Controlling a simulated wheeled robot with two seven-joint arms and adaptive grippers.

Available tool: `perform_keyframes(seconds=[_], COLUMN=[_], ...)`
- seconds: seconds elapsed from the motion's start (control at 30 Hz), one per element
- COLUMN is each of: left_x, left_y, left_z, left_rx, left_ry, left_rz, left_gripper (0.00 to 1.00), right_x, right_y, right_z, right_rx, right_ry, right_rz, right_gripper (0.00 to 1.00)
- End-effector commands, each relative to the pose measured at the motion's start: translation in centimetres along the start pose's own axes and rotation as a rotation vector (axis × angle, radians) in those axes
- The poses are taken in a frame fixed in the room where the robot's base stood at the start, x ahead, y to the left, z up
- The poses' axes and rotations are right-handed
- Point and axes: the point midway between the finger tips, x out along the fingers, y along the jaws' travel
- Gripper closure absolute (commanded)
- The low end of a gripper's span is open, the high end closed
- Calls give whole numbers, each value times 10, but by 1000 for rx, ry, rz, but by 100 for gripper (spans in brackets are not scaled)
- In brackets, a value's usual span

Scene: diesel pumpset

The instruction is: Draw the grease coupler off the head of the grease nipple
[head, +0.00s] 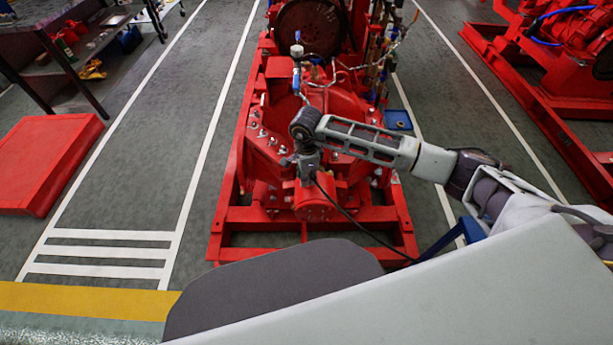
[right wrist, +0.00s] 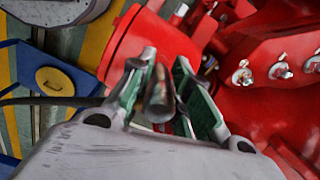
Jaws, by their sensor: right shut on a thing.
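My right gripper (head: 308,168) points down over the near end of the red pumpset (head: 345,110). In the right wrist view, its green-padded fingers (right wrist: 160,84) are shut on the grease coupler (right wrist: 160,102), a small dull metal cylinder between the pads. A black hose (head: 345,215) trails from the gripper down to the right; it also shows in the right wrist view (right wrist: 45,101). The grease nipple is hidden, so I cannot tell whether the coupler still sits on its head. My left gripper is not in view.
A red cylindrical housing (right wrist: 145,45) is close beyond the fingers, with a bolted red flange (right wrist: 285,70) to the right. The red base frame (head: 225,245) surrounds the pumpset. A blue object with a yellow disc (right wrist: 54,81) stands at the left in the wrist view.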

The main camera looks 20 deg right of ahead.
Motion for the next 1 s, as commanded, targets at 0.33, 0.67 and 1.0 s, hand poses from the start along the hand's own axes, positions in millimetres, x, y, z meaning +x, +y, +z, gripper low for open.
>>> perform_keyframes(seconds=[0.33,0.67,1.0], left_x=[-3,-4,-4], left_y=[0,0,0], left_z=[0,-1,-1], left_rx=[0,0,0], left_ry=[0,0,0], left_rz=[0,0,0], left_gripper=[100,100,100], right_x=[-6,-10,-10], right_y=[0,0,0], right_z=[0,0,0], right_rx=[0,0,0], right_ry=[0,0,0], right_rz=[0,0,0], right_gripper=[99,99,99])
